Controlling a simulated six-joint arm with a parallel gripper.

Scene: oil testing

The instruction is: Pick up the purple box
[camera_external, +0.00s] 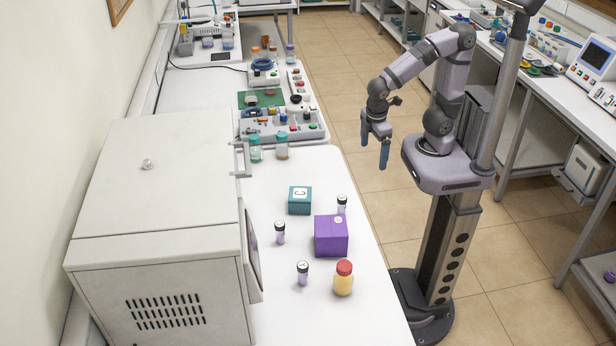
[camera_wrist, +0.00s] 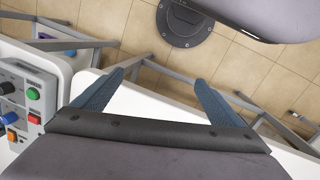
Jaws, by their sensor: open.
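The purple box (camera_external: 331,237) sits on the white table in the external view, near the table's right edge. My gripper (camera_external: 375,158) hangs in the air past the table's right edge, behind and to the right of the box in the picture, well apart from it. Its two blue fingers point down. In the wrist view my gripper (camera_wrist: 155,95) is open, with its fingers spread and nothing between them. The purple box is not in the wrist view.
A teal box (camera_external: 300,200), a yellow jar with red lid (camera_external: 343,279) and small vials stand near the purple box. A large grey cabinet (camera_external: 165,220) fills the table's left. A control panel (camera_external: 283,124) stands behind. The floor between table and my base is clear.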

